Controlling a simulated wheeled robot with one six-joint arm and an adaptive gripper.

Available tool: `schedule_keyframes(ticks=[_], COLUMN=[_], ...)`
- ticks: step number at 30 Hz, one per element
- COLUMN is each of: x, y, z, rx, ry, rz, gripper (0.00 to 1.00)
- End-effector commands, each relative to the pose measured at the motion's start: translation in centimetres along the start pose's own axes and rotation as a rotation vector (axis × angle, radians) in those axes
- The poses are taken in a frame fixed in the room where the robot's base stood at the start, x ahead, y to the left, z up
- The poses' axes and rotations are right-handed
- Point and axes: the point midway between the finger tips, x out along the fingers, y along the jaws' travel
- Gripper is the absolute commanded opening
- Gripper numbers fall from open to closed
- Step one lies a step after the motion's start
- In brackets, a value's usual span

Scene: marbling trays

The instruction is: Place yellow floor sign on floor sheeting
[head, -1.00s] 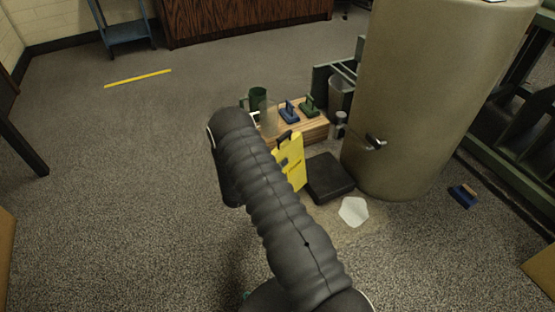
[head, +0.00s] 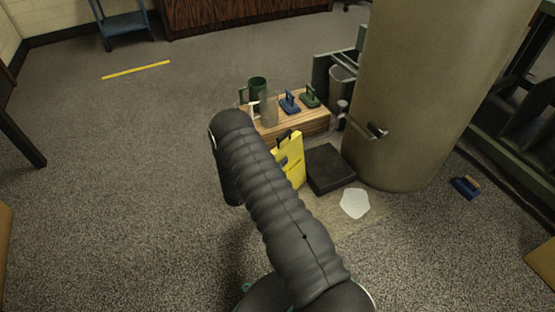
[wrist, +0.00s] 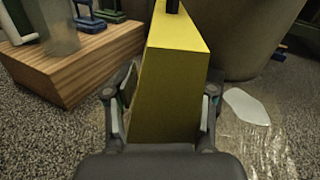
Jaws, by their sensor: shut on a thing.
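The yellow floor sign (head: 291,160) shows past my arm in the head view, upright, with dark marks on its face. It fills the middle of the wrist view (wrist: 172,95). My gripper (wrist: 163,105) is shut on it, with one finger on each side. The floor sheeting (head: 345,222) is a thin clear sheet on the carpet in front of the beige tank; it also shows at the right in the wrist view (wrist: 250,145). The sign's lower edge is hidden, so I cannot tell whether it touches the floor.
A wooden block (head: 300,122) behind the sign carries a green mug (head: 258,88), a clear cylinder and blue and green handled tools. A black box (head: 330,168) stands right of the sign, before the beige tank (head: 415,90). A white patch (head: 355,203) lies on the sheeting. Carpet at left is open.

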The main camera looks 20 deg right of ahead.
Motion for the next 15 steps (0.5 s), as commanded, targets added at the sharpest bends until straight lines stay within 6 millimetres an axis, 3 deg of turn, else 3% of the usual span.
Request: schedule_keyframes(ticks=[15], x=[0.01], y=[0.13], z=[-0.81], rx=[0.000], ry=[-0.001], rz=[0.000], gripper=[0.00])
